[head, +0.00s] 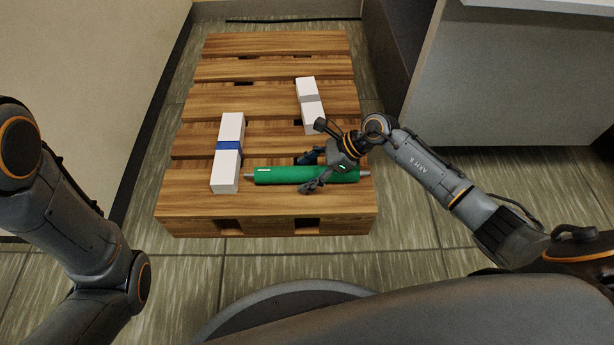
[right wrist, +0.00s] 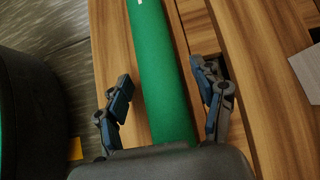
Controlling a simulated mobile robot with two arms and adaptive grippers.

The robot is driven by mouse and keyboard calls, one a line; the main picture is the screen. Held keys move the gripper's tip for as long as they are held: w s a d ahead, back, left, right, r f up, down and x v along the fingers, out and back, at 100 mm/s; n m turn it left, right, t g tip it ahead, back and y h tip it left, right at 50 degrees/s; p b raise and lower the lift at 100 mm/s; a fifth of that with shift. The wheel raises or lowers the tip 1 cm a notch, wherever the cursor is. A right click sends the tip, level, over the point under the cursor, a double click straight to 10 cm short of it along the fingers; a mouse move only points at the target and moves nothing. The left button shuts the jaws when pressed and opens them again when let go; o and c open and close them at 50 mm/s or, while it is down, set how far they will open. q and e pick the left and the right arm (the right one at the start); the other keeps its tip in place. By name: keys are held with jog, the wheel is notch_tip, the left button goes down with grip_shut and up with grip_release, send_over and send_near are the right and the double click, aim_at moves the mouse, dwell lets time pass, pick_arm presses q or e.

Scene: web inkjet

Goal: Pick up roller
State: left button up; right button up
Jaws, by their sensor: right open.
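A green roller (head: 295,175) with grey shaft ends lies across the near part of a wooden pallet (head: 290,218). My right gripper (head: 313,172) is over the right half of the roller, with one finger on the far side and one on the near side. In the right wrist view the right gripper (right wrist: 168,100) is open, and the green roller (right wrist: 160,65) runs between its fingers, with a gap on both sides. My left arm shows at the left edge of the head view, but its gripper is out of the picture.
A white box with a blue band (head: 228,155) stands at the roller's left end. Another white box with a grey band (head: 309,100) lies farther back on the pallet. A beige wall (head: 90,80) is at left and a grey cabinet (head: 510,90) at right.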

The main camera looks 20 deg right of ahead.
jog(key=shift+c, duration=0.2)
grip_shut()
jog(key=shift+r, duration=0.1)
